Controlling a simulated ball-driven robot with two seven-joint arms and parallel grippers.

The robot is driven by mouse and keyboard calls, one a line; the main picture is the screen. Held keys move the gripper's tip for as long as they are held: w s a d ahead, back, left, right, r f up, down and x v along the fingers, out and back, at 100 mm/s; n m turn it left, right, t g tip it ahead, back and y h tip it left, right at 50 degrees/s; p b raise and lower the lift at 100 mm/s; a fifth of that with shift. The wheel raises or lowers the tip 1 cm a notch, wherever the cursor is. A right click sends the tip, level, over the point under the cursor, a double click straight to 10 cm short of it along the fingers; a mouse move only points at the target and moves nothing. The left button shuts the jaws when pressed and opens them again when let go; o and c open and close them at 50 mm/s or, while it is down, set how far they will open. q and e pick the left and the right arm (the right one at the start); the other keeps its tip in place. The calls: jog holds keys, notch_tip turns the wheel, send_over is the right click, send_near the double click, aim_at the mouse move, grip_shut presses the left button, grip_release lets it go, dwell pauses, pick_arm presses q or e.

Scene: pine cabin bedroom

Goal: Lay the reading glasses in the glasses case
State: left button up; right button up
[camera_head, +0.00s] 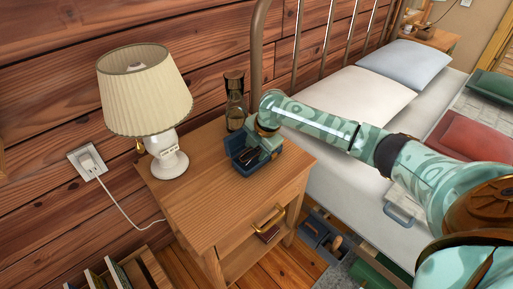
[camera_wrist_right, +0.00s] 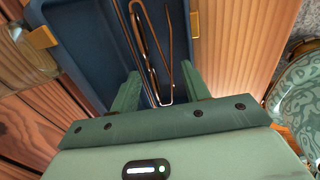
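The blue glasses case (camera_head: 233,143) lies open on the wooden nightstand, and its dark blue interior fills the upper part of the right wrist view (camera_wrist_right: 85,40). The folded reading glasses (camera_wrist_right: 168,50), with thin brown frames, lie lengthwise within the case's outline, partly between my fingers. My right gripper (camera_wrist_right: 160,80) is over the case with its two green fingers apart, one on each side of the glasses. I see no clear finger contact with them. In the head view my right gripper (camera_head: 256,150) covers part of the case. My left gripper is not in view.
A lamp (camera_head: 148,95) stands left on the nightstand (camera_head: 205,200). A dark-capped glass bottle (camera_head: 235,105) stands close behind the case. The nightstand's front left is clear. The bed (camera_head: 330,170) and its metal headboard are to the right.

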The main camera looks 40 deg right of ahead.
jog(key=shift+s+f, duration=0.3)
jog(key=shift+f, duration=0.25)
pick_arm(q)
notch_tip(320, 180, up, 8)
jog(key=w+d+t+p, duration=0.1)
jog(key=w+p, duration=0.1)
jog(key=p, duration=0.8)
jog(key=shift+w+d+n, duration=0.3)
pick_arm(e)
jog(key=v, duration=1.7)
jog(key=shift+w, duration=0.35)
